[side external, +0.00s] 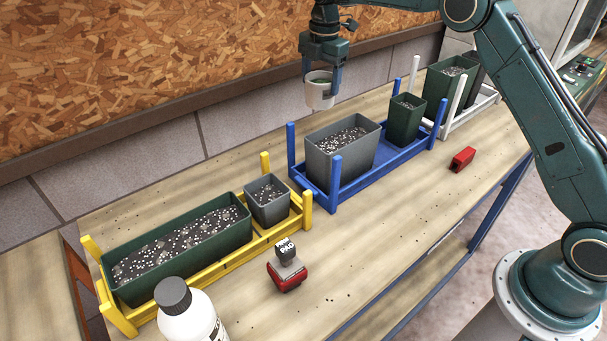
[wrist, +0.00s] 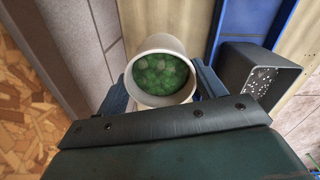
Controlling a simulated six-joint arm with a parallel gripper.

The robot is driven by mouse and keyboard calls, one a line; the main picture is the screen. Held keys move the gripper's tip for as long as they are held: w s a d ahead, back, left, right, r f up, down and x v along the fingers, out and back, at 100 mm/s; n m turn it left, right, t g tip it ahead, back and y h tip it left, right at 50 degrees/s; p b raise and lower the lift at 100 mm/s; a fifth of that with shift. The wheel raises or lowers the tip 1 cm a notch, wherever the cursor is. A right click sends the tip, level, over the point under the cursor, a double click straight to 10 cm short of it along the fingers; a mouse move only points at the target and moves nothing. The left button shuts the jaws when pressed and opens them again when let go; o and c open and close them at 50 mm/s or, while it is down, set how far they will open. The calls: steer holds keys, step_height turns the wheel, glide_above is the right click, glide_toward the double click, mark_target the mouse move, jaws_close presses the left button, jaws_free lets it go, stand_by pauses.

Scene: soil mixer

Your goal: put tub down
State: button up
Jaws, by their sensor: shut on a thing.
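A white tub (side external: 318,93) hangs in my gripper (side external: 322,78) above the back of the bench in the side view. The gripper is shut on the tub, with a finger on each side. In the wrist view the tub's rim (wrist: 183,44) is seen from above, with green, lumpy contents (wrist: 161,73). My gripper (wrist: 162,92) shows at the lower part of that view. The tub is upright or nearly so, and is near the wall, behind the blue tray (side external: 355,184).
The blue tray holds a grey planter (side external: 325,173) and a dark green pot (side external: 401,131). A yellow tray (side external: 215,271), a white tray (side external: 464,116), a stamp (side external: 286,268), a white bottle (side external: 190,322) and a red object (side external: 462,159) stand on the bench (side external: 395,220). Bare wood lies in front.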

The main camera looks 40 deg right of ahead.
steer(key=s+a+f+n, duration=0.15)
steer(key=a+n, duration=0.25)
steer(key=a, duration=1.1)
steer(key=shift+s+d+f, duration=0.1)
steer(key=shift+s+f, duration=0.1)
steer(key=shift+f, duration=1.75)
steer(key=shift+s+d+f, duration=0.1)
steer(key=shift+s+f, duration=0.05)
steer(key=shift+f, duration=1.75)
steer(key=shift+f, duration=0.1)
steer(key=o, duration=1.1)
steer(key=shift+f, duration=0.1)
step_height(320, 180, up, 12)
steer(key=shift+s+r, duration=0.2)
steer(key=shift+d, duration=0.1)
